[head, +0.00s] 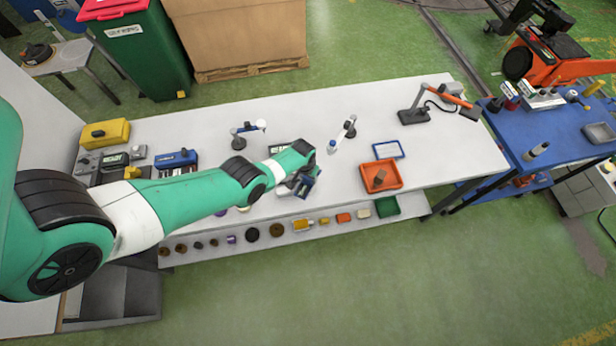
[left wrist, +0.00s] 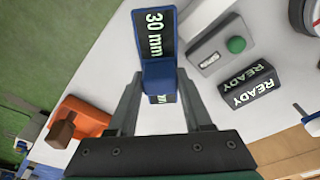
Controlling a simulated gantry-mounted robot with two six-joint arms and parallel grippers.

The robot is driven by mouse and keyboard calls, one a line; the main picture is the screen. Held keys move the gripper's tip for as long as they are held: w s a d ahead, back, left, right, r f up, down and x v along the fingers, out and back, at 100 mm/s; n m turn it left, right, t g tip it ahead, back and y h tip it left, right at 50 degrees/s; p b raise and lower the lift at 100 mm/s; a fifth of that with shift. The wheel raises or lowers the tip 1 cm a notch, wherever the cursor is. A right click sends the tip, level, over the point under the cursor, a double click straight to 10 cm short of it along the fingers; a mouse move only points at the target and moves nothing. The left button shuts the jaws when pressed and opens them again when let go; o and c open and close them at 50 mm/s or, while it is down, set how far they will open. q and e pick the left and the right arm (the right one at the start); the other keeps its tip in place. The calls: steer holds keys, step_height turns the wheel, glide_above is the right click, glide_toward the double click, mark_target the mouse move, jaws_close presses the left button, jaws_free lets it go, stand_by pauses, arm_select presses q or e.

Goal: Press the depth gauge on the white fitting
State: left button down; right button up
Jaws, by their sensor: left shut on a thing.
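The blue depth gauge (left wrist: 142,52) has a dark display reading "30 mm" in the left wrist view. My left gripper (left wrist: 160,86) is shut on it, one finger on each side. In the head view the gauge (head: 305,185) shows at the end of my left arm, over the front part of the white bench; my left gripper (head: 298,181) is partly hidden by the arm. I cannot tell for sure which piece is the white fitting; a small whitish piece (head: 362,213) sits in the row along the bench front. My right gripper is not in view.
An orange tray (head: 396,183) with a brown block stands right of the gripper. A dark "READY" display (left wrist: 250,85) and a grey box with a green button (left wrist: 217,48) are close by. Small stands and a lamp are farther back.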

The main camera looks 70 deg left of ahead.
arm_select(q)
steer(key=shift+s, duration=0.1)
step_height(320, 180, up, 7)
steer(key=p, duration=0.7)
steer(key=shift+f, duration=0.1)
